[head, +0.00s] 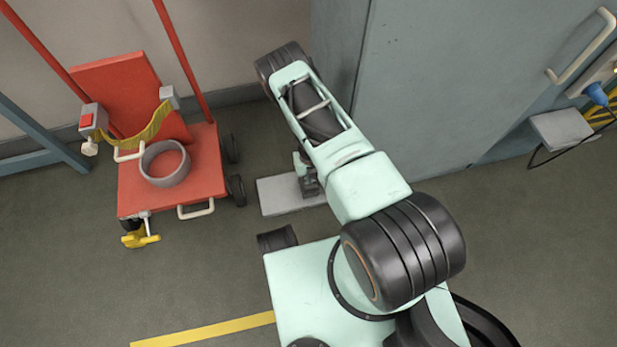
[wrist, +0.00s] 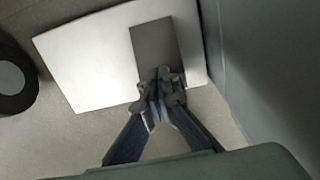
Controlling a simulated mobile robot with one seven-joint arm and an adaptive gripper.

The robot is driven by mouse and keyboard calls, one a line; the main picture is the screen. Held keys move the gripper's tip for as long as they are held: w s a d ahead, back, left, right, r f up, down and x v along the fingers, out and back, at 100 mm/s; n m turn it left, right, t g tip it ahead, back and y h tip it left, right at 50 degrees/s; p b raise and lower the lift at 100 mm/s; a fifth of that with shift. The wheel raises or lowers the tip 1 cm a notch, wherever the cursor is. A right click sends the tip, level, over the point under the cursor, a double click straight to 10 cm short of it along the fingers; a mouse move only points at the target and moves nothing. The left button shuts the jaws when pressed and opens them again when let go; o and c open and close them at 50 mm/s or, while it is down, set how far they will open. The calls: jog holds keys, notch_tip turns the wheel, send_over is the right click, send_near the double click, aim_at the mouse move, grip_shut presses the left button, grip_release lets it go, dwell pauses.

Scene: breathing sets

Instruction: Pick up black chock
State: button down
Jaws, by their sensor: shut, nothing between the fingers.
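The black chock (wrist: 153,42) shows in the wrist view as a dark grey oblong block on a pale slab (wrist: 85,60). My gripper (wrist: 160,78) is shut and empty, its fingertips overlapping the near end of the chock in that view. I cannot tell whether they touch it or hover above it. In the head view the pale slab (head: 278,197) lies on the floor, and my gripper (head: 308,186) is over its right part. There my arm and gripper largely hide the chock, and I cannot separate it from the dark fingers.
A grey cabinet wall (head: 450,80) rises close to the slab's right side and also shows in the wrist view (wrist: 275,60). A red trolley (head: 190,190) with a grey ring (head: 165,178) stands to the left. Open floor (head: 215,275) lies in front of the trolley.

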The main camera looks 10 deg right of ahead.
aim_at(311, 189)
jog(key=shift+s+r+p, duration=0.25)
jog(key=shift+s+p, duration=0.7)
jog(key=shift+p, duration=0.05)
jog(key=shift+s+f+p, duration=0.2)
jog(key=shift+s+p, duration=0.5)
jog(key=shift+s, duration=0.1)
jog(key=shift+w, duration=0.1)
